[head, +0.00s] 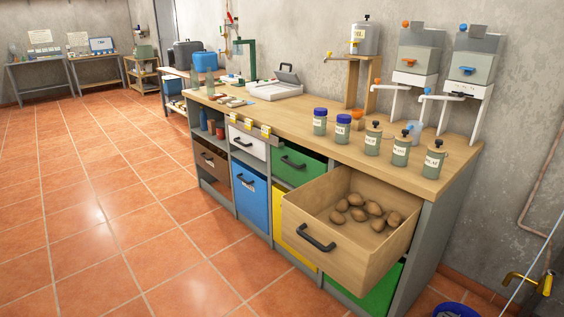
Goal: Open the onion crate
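A light wooden crate (353,248) with a black handle (317,238) is pulled well out of the front of the long workbench, at its right end. Several brown, roundish items (357,214) lie inside it; they look like potatoes or onions, and I cannot tell which. Other pull-out crates sit in the bench front: brown (207,153), white (240,140), blue (249,192), green (299,163), yellow (292,231) and a lower green one (378,295). These look shut. Their small labels are too small to read. Neither of my grippers is in view.
A brass tap (529,284) and a blue bucket (458,311) are at bottom right. The tiled floor (110,230) at left is clear.

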